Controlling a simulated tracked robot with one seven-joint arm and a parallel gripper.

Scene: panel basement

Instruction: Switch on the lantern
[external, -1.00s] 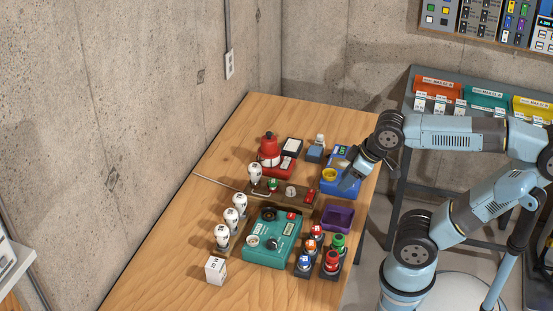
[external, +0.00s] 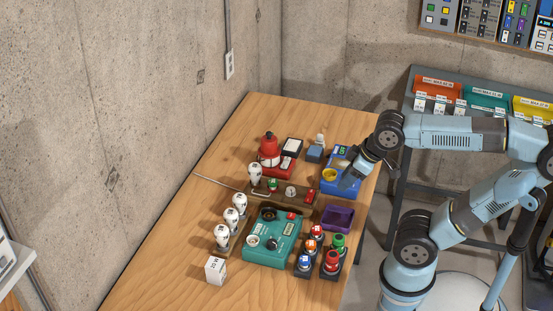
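A red lantern (external: 269,145) with a pale lower band stands upright on a red base near the back of the wooden table. Whether it is lit I cannot tell.
A wooden board (external: 285,197) with a bulb and small parts lies before the lantern. A teal box (external: 270,245), a purple tray (external: 338,218), several coloured knobs and white bulbs fill the front. The table's left side (external: 170,240) is mostly clear.

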